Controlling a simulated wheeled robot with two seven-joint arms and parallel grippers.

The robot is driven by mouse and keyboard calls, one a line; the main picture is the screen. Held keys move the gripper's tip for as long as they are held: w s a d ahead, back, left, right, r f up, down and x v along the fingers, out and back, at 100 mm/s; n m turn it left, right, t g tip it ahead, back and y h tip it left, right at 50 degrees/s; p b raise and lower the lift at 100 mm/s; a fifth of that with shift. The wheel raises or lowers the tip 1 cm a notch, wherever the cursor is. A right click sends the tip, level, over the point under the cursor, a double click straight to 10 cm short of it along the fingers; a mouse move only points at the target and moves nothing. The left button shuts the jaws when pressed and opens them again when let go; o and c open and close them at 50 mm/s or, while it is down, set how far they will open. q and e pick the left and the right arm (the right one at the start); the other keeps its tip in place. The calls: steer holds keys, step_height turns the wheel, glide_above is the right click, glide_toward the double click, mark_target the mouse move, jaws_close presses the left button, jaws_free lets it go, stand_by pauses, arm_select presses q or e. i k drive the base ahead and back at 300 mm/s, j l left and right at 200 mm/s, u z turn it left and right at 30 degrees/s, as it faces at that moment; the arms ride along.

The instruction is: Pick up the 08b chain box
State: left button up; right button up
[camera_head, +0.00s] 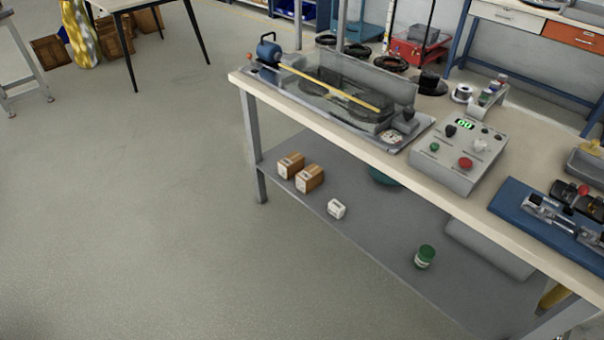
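Two small brown cardboard boxes with pale labels stand side by side on the lower shelf (378,240) of the workbench. One box (290,165) is at the shelf's far left end, and the other box (310,178) is just right of and nearer than it. The print on both is too small to read, so I cannot tell which is the 08b chain box. Neither of my grippers is in view.
A small white box (337,208) and a green-topped jar (425,256) stand farther right on the shelf. The benchtop (437,140) overhangs the shelf and carries a belt machine (335,90) and a control box (462,152). The floor (130,210) left of the bench is clear.

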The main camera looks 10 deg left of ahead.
mark_target(289, 165)
steer(key=z, duration=0.35)
steer(key=i+j+z, duration=0.1)
steer(key=j+z, duration=1.05)
steer(key=j, duration=0.65)
steer(key=k+j+z, duration=0.1)
steer(key=j+z, duration=0.15)
steer(key=j, duration=0.75)
steer(key=k+j, duration=0.1)
steer(key=j, duration=1.15)
steer(key=k+j, duration=0.15)
steer(key=j, duration=0.5)
